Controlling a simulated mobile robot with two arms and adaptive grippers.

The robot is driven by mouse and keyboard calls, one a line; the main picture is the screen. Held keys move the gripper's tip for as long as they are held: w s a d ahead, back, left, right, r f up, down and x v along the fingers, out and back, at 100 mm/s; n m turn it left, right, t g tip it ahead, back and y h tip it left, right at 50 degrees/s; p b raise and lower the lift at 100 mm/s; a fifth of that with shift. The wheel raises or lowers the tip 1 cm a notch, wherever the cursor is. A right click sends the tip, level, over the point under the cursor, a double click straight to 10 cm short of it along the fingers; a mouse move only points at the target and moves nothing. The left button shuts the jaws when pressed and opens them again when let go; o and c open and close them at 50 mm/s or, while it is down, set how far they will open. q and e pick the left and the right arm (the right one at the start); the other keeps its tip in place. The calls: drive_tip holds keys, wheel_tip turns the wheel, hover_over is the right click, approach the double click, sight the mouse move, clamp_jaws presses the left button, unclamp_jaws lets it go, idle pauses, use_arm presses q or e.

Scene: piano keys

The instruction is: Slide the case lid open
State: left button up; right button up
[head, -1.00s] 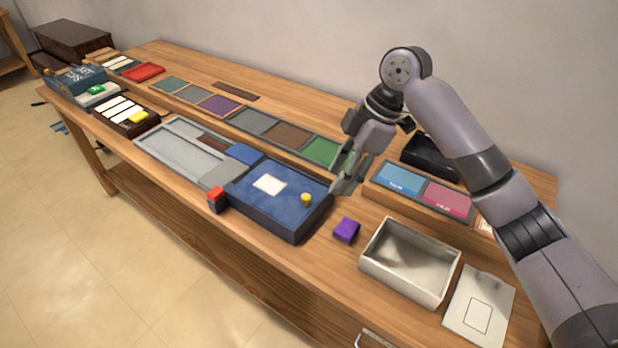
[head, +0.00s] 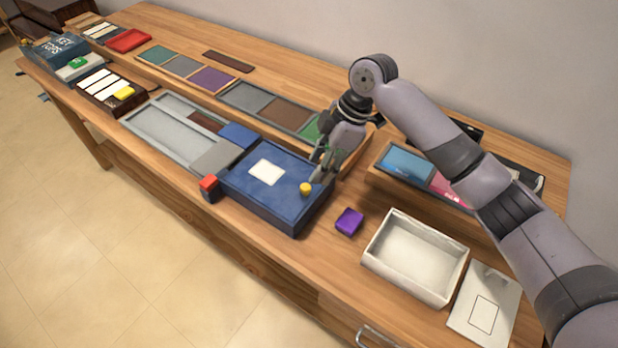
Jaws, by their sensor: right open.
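A blue case (head: 262,207) stands near the front of the table, closed by a flat blue lid (head: 283,190). The lid bears a white label (head: 266,172) and a yellow knob (head: 305,189) near its right end. My right gripper (head: 319,172) is open, its fingers pointing down just behind and to the right of the knob. It looks apart from the knob, though I cannot tell the exact gap. It hides part of the case's far right corner. My left gripper is not in view.
A red block (head: 208,183) sits at the case's left front corner, beside a grey tray (head: 160,132). A purple block (head: 349,221) and a white open box (head: 416,257) stand to the right. Coloured panels (head: 213,79) line the back. Bare wood lies in front of the purple block.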

sight(306, 186)
drive_tip(key=x, duration=0.5)
drive_tip(key=shift+a+f+p, duration=0.1)
drive_tip(key=shift+f+p, duration=0.15)
drive_tip(key=shift+p, duration=0.05)
drive_tip(key=shift+a+f, duration=0.1)
drive_tip(key=shift+f, duration=0.15)
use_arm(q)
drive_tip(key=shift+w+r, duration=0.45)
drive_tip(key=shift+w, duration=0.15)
use_arm(e)
drive_tip(key=shift+s+f, duration=0.1)
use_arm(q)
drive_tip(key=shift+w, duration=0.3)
use_arm(e)
clamp_jaws()
